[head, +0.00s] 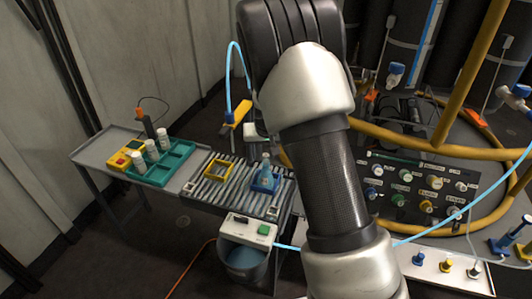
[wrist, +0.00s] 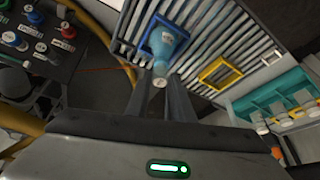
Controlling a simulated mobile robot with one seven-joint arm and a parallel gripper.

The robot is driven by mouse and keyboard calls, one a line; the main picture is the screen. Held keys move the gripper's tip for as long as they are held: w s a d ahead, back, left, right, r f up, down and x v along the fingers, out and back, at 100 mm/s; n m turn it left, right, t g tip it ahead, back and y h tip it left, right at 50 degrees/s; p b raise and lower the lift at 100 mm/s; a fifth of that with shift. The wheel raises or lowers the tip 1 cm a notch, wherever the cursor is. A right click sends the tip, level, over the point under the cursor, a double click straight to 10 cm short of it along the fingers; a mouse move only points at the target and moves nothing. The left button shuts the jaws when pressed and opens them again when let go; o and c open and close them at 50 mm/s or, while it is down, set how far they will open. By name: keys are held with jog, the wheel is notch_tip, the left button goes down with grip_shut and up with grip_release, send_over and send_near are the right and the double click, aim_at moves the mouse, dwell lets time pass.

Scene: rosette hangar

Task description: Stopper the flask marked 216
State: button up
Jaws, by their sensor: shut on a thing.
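A light-blue flask (head: 265,174) stands in a blue square holder (head: 263,187) on the slatted roller table. In the wrist view the flask (wrist: 168,45) points its neck toward my gripper (wrist: 162,88). My gripper's two dark fingers are shut on a small pale round stopper (wrist: 160,82) with a dark mark on its top. The stopper lines up with the end of the flask's neck; I cannot tell whether it is in the neck or just above it. No number on the flask is legible. In the head view my arm hides much of the gripper.
An empty yellow square holder (head: 219,168) sits on the rollers (head: 205,185) left of the flask. A teal tray (head: 172,160) with white bottles stands farther left. A box with a green button (head: 248,231) is on the front edge. A panel of coloured knobs (head: 420,187) and yellow pipes lie right.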

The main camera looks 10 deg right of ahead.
jog(key=shift+f+b, duration=0.35)
jog(key=shift+f, duration=0.2)
dwell(0.4)
jog(key=o, duration=1.4)
jog(key=shift+r, duration=0.15)
jog(key=shift+r+p, duration=2.15)
jog(key=shift+r, duration=0.8)
grip_shut()
